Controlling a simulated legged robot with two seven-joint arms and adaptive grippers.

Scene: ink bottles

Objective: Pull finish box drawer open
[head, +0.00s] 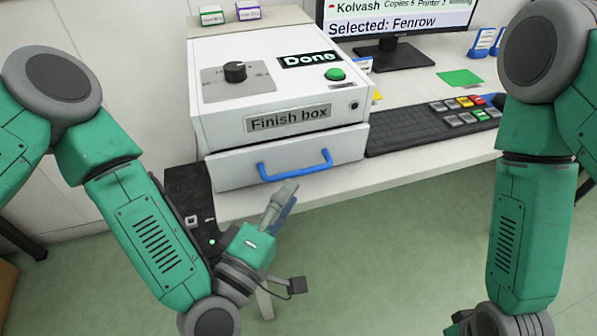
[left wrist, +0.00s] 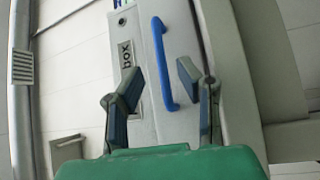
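The finish box (head: 275,85) is a white box with a "Finish box" label, standing on the desk. Its drawer (head: 225,170) is at the bottom front, with a blue bar handle (head: 295,172). The drawer looks shut or nearly so. My left gripper (head: 280,200) is just below and in front of the handle, apart from it. In the left wrist view the handle (left wrist: 162,62) lies ahead, between the directions of the two open fingers (left wrist: 160,85), with nothing between the fingertips. My right gripper is out of view; only my right arm shows.
On the box are a black knob (head: 235,71), a green button (head: 335,74) and a "Done" sign (head: 309,59). A keyboard (head: 420,130) and a monitor (head: 400,20) stand on the desk to the right. The floor in front is clear.

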